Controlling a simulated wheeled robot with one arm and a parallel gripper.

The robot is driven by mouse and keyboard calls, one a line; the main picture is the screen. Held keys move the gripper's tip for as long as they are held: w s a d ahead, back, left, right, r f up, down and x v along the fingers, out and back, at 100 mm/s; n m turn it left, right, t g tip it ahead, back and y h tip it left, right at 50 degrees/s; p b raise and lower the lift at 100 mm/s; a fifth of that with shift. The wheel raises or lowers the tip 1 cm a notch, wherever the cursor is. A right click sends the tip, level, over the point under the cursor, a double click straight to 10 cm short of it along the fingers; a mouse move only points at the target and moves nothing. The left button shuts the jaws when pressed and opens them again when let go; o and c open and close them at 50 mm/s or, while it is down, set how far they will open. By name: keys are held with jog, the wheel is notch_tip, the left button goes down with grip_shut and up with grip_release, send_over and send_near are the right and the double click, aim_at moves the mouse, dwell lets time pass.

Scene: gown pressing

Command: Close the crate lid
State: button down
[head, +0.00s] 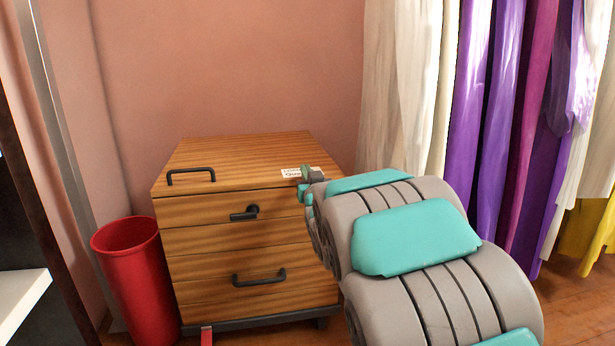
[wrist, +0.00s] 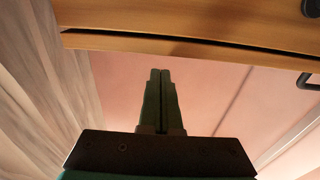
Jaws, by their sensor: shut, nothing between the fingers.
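The wooden crate (head: 240,232) stands against the wall, with its lid (head: 245,150) lying flat or nearly flat on top. The lid has a dark handle at its left and a white label (head: 291,173) near its front right. In the wrist view a thin dark gap shows between the lid edge (wrist: 120,41) and the crate body (wrist: 200,18). My gripper (wrist: 160,72) is shut and empty, its two fingers together. In the head view my gripper (head: 306,174) is at the lid's front right corner, partly hidden by my arm; I cannot tell whether it touches.
A dark knob-like latch (head: 245,212) and a lower handle (head: 259,278) are on the crate front. A red bin (head: 140,285) stands close at the left. Cream curtains (head: 400,80) and purple gowns (head: 490,120) hang at the right. A white shelf edge (head: 20,298) is at the lower left.

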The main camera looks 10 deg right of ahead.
jog(key=s+a+f+g, duration=0.1)
jog(key=s+f+g, duration=0.5)
jog(key=s, duration=0.7)
jog(key=s+f+g, duration=0.5)
jog(key=s+f, duration=0.3)
jog(key=s, duration=0.6)
jog(key=s+a+f+g, duration=0.1)
jog(key=s+f+g, duration=0.45)
jog(key=s, duration=0.75)
jog(key=s+a+g, duration=0.2)
jog(key=s+g, duration=0.2)
jog(key=s, duration=0.9)
notch_tip(320, 180, up, 14)
jog(key=p, duration=1.4)
jog(key=shift+s+d+f+y, duration=0.15)
jog(key=shift+s+d+y, duration=0.05)
jog(key=shift+s+y, duration=0.15)
